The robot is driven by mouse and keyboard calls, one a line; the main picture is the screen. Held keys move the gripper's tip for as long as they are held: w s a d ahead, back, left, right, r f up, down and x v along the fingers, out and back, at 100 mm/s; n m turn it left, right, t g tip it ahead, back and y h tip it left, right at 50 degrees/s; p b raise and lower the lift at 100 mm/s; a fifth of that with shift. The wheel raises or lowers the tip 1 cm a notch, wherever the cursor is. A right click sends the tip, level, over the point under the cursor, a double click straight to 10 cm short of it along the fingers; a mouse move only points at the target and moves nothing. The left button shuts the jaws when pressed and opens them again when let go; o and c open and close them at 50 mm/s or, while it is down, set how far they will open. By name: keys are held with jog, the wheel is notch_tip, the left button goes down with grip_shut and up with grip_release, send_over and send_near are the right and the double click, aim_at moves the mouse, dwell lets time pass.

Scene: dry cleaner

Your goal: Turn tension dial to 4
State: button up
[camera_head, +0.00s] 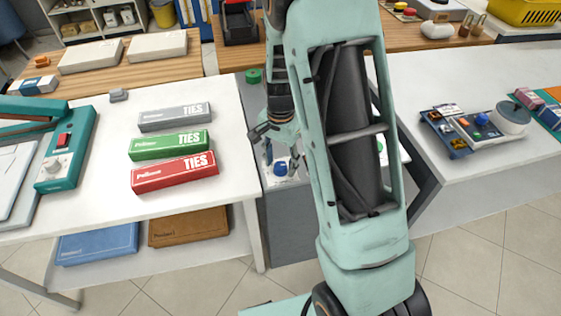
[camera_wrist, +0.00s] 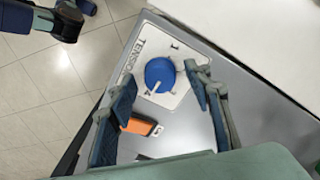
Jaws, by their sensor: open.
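The tension dial (camera_wrist: 160,74) is a round blue knob on a white plate (camera_wrist: 180,97) marked TENSION. In the wrist view a 1 shows above the knob and what looks like a 4 below it. A small white mark on the knob's lower-left edge seems to point toward that lower figure. In the head view the dial (camera_head: 281,169) sits on a grey cabinet between the white tables. My gripper (camera_wrist: 160,75) is open, with one finger on either side of the knob. I cannot tell whether the fingers touch it. The gripper (camera_head: 279,162) points down in the head view.
An orange and silver object (camera_wrist: 138,126) lies on the grey top below the dial plate. A green round item (camera_head: 253,75) is farther back. White tables stand on both sides, the left one holding TIES boxes (camera_head: 170,146). My arm hides part of the cabinet.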

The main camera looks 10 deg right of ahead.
aim_at(280, 165)
notch_tip(280, 165, up, 12)
dwell(0.5)
dwell(0.3)
